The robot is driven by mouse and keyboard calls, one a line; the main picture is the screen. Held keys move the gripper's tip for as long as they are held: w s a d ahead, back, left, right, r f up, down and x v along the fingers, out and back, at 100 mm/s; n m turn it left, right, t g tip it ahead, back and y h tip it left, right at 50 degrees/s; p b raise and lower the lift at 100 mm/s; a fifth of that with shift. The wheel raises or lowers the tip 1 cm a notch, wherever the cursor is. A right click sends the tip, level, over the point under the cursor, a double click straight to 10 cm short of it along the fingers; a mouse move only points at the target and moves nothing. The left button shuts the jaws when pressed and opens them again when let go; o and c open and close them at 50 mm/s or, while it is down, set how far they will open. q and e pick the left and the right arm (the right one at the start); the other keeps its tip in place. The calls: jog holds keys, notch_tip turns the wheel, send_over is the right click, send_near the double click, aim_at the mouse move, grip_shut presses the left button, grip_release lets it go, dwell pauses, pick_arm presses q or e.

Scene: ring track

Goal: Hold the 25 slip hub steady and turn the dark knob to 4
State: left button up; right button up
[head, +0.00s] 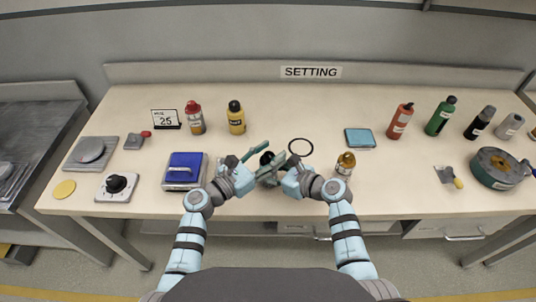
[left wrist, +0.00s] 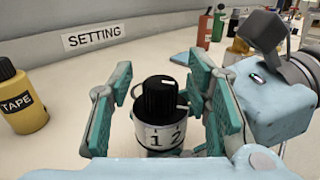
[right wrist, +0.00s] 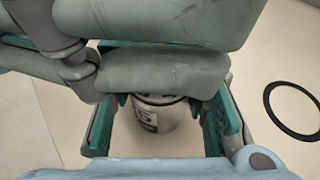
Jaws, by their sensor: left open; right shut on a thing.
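The hub (left wrist: 160,135) is a white upright cylinder with the numbers 1 and 2 facing the left wrist view; a partly hidden label ending in 5 shows on it in the right wrist view (right wrist: 158,115). The dark knob (left wrist: 160,97) sits on its top, with a white mark; it also shows in the head view (head: 267,158). My left gripper (left wrist: 160,80) is open, its teal fingers on either side of the knob. My right gripper (right wrist: 160,122) is shut on the hub, below the knob. My left gripper hides the knob in the right wrist view.
A black ring (head: 301,147) lies just right of the grippers, near a small amber bottle (head: 346,163). A blue box (head: 184,170) stands to the left, beside a white box with a black dial (head: 117,185). Bottles stand farther back; a SETTING sign (head: 311,72) is on the back panel.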

pick_arm(q)
jog(key=v, duration=1.2)
jog(key=w+a+r+m+g+h, duration=0.1)
jog(key=w+a+r+m+g, duration=0.1)
jog(key=w, duration=0.4)
jog(key=d+g, duration=0.1)
jog(key=d, duration=0.2)
jog(key=w+d+f+m+h, duration=0.1)
jog(key=d, duration=0.3)
jog(key=w+d+f+g+h, duration=0.1)
jog(key=d, duration=0.2)
jog(key=shift+d+g, duration=0.3)
jog(key=shift+d, duration=0.1)
